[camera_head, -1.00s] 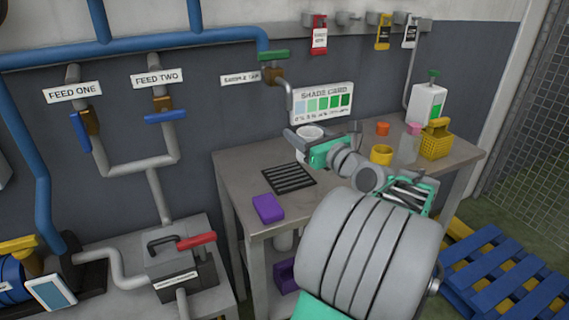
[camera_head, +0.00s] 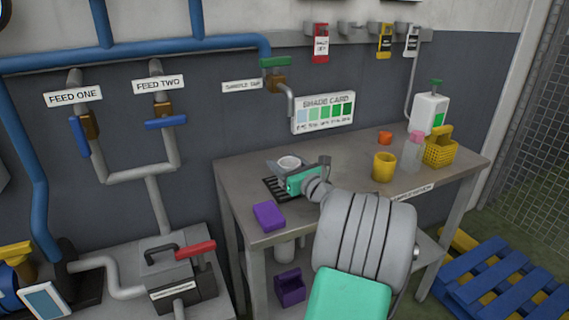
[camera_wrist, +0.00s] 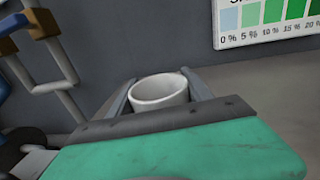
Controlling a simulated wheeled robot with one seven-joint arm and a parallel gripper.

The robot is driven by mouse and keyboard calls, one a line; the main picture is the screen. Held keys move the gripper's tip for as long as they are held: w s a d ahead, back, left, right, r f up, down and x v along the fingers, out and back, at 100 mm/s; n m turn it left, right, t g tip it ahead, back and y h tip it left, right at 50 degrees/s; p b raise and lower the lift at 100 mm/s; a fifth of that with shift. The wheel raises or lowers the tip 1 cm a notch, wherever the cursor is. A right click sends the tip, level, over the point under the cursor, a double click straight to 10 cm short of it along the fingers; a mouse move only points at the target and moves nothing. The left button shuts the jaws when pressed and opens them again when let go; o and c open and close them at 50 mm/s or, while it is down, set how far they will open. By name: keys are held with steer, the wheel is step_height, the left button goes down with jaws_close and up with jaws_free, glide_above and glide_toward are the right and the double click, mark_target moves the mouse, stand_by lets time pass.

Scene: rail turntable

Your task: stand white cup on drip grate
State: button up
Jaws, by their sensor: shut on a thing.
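The white cup (camera_head: 289,162) is upright between the fingers of my gripper (camera_head: 284,166), which is shut on it. In the wrist view the cup (camera_wrist: 159,92) shows its open rim, with one finger of my gripper (camera_wrist: 160,97) on each side. The black drip grate (camera_head: 273,188) lies on the table, partly hidden behind my gripper. The cup appears over or close behind the grate; I cannot tell whether its base touches anything, as its lower part is hidden.
A purple block (camera_head: 268,216) lies at the table's (camera_head: 335,162) front left. A yellow cup (camera_head: 383,166), orange piece (camera_head: 385,138), pink-topped bottle (camera_head: 413,152) and yellow basket (camera_head: 439,148) stand to the right. A sample tap (camera_head: 277,76) hangs above the table's back.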

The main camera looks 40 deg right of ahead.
steer(key=o, duration=1.3)
steer(key=shift+o, duration=0.2)
steer(key=s, duration=0.4)
steer(key=s+a, duration=0.1)
steer(key=s, duration=0.6)
steer(key=shift+s+a+r+p, duration=0.1)
steer(key=shift+s+a+p, duration=0.25)
steer(key=shift+s+a, duration=0.05)
